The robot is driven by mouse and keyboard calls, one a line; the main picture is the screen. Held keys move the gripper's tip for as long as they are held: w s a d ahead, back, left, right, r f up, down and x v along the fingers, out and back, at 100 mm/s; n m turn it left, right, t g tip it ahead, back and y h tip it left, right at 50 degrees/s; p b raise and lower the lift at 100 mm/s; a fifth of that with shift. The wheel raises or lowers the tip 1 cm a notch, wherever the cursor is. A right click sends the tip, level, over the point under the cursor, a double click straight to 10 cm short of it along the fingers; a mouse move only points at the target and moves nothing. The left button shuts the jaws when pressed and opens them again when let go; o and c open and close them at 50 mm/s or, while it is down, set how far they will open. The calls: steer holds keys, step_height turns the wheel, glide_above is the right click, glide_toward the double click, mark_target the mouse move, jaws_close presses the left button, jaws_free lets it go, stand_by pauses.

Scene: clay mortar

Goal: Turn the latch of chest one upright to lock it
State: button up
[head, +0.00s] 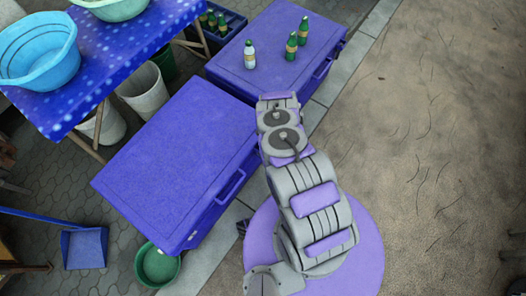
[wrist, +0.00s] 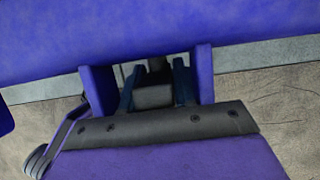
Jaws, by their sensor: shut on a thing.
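Two blue chests stand in the head view: a near chest (head: 175,150) with a bare lid and a far chest (head: 232,68) with bottles on top. No marking shows which is chest one. My gripper (wrist: 154,78) is hidden behind my arm in the head view, close to the chests. In the wrist view its dark fingers are shut on a dark piece (wrist: 152,98), apparently the latch, against a blue chest face (wrist: 160,28). Blue upright plates flank the fingers. The latch's angle cannot be told.
Three bottles (head: 291,47) stand on the far chest. A blue table (head: 120,45) with basins (head: 38,50) is at upper left, with pale buckets (head: 143,90) below. A green bowl (head: 158,264) lies by the near chest. Sandy ground on the right is clear.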

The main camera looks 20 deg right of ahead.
stand_by(0.3)
steer(key=o, duration=1)
steer(key=shift+c, duration=0.2)
steer(key=shift+r, duration=0.15)
steer(key=p+v, duration=0.6)
steer(key=v, duration=1.1)
steer(key=shift+a, duration=0.15)
steer(key=shift+s, duration=0.15)
